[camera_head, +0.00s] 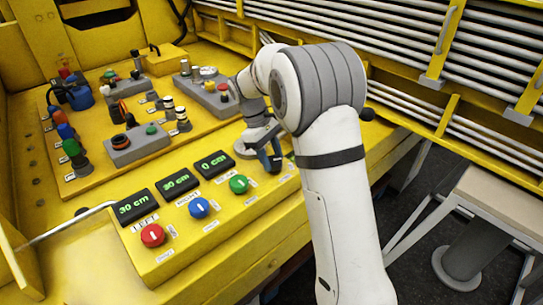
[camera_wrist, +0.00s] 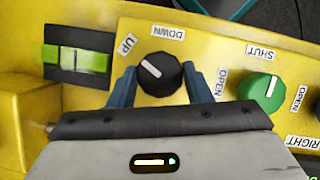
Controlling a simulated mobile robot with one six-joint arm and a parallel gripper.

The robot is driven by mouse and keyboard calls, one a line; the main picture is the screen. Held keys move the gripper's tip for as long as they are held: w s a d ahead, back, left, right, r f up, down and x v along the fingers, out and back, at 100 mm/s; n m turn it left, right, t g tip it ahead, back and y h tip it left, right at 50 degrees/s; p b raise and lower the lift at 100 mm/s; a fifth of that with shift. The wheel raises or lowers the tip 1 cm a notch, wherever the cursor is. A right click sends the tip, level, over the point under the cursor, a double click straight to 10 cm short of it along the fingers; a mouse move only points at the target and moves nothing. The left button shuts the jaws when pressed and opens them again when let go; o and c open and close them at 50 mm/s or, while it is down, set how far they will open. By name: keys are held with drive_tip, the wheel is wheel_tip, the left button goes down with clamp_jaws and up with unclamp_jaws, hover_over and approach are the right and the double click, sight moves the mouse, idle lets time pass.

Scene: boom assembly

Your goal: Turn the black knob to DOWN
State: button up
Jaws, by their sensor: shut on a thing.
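The black knob (camera_wrist: 160,74) sits on the yellow panel in the wrist view, between the blue fingers of my gripper (camera_wrist: 161,90). My gripper is shut on the knob, one finger on each side. The knob's white mark points to the upper left, towards the UP label (camera_wrist: 127,45). The DOWN label (camera_wrist: 168,32) is above the knob. In the head view my gripper (camera_head: 270,158) is at the right end of the panel and the black knob cannot be made out.
In the head view, blue (camera_head: 199,208) and red (camera_head: 152,235) knobs line the panel. A board with several parts (camera_head: 92,172) lies behind.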

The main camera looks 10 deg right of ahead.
drive_tip(key=shift+m, duration=0.3)
drive_tip(key=m+p, duration=0.1)
drive_tip(key=m, duration=0.1)
drive_tip(key=m+g+y+p, duration=0.1)
drive_tip(key=m, duration=0.1)
drive_tip(key=shift+w+d+r+m+y, duration=0.1)
drive_tip(key=shift+w+d+m+y, duration=0.05)
drive_tip(key=shift+m+y, duration=0.15)
drive_tip(key=m+y+p, duration=0.1)
drive_tip(key=m, duration=0.2)
drive_tip(key=shift+d+g, duration=0.1)
drive_tip(key=shift+g, duration=0.2)
drive_tip(key=shift+m+y, duration=0.8)
drive_tip(key=shift+m, duration=1)
drive_tip(key=o, duration=1)
drive_tip(key=v, duration=0.7)
drive_tip(key=shift+w+d+r, duration=0.1)
drive_tip(key=shift+w+r, duration=0.05)
drive_tip(key=shift+r, duration=0.1)
